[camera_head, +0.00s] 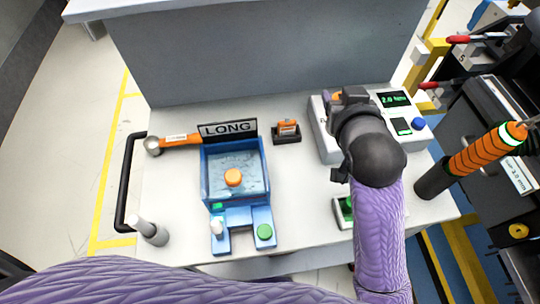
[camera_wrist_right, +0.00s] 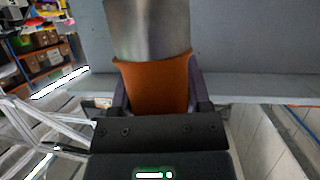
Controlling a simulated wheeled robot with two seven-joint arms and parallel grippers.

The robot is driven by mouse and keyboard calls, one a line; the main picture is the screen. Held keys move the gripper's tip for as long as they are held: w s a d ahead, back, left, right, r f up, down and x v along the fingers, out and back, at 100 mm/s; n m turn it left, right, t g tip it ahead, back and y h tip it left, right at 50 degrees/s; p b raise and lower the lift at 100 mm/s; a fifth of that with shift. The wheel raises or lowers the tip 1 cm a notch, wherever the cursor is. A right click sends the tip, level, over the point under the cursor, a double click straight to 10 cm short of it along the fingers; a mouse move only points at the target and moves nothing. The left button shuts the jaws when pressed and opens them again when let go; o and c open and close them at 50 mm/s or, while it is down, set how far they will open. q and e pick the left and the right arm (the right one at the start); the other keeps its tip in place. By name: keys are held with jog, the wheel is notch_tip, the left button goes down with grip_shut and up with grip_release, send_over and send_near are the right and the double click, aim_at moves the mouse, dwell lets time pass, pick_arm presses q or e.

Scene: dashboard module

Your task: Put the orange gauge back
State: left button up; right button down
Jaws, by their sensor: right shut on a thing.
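My right gripper (camera_head: 335,97) is over the far left part of the white instrument box, with its wrist and arm hiding much of that box. In the right wrist view the right gripper (camera_wrist_right: 156,92) is shut on an orange grip, which I take for the orange gauge (camera_wrist_right: 155,84). A grey metal cylinder extends from its far end. In the head view only a small orange patch shows at the fingers. Whether the gauge touches the box is hidden. My left gripper is out of view; only my left sleeve shows at the bottom left.
The white box (camera_head: 322,140) has a green display. A blue fixture (camera_head: 205,180) holds an orange knob. Nearby are a LONG sign (camera_head: 228,129), an orange-handled tool (camera_head: 180,139) and a small dark holder (camera_head: 287,137). A striped orange tool (camera_head: 485,150) stands right.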

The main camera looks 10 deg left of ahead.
jog(key=s+a+f+b, duration=0.1)
jog(key=a+f, duration=0.1)
jog(key=f, duration=0.3)
jog(key=a+f+n+y+b, duration=0.1)
jog(key=a+f, duration=0.1)
jog(key=f, duration=0.3)
jog(key=s+a+f+y+b, duration=0.1)
jog(key=a+f, duration=0.1)
jog(key=f, duration=0.3)
jog(key=shift+s+f+g, duration=0.1)
jog(key=shift+s+g, duration=0.2)
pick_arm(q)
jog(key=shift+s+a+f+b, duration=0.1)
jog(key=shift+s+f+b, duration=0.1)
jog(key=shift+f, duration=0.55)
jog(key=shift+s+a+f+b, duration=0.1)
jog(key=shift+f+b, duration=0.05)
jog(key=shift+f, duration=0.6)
pick_arm(e)
jog(key=shift+f, duration=0.55)
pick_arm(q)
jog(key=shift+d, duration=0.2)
pick_arm(e)
jog(key=shift+c, duration=0.2)
grip_release()
jog(key=shift+r, duration=0.1)
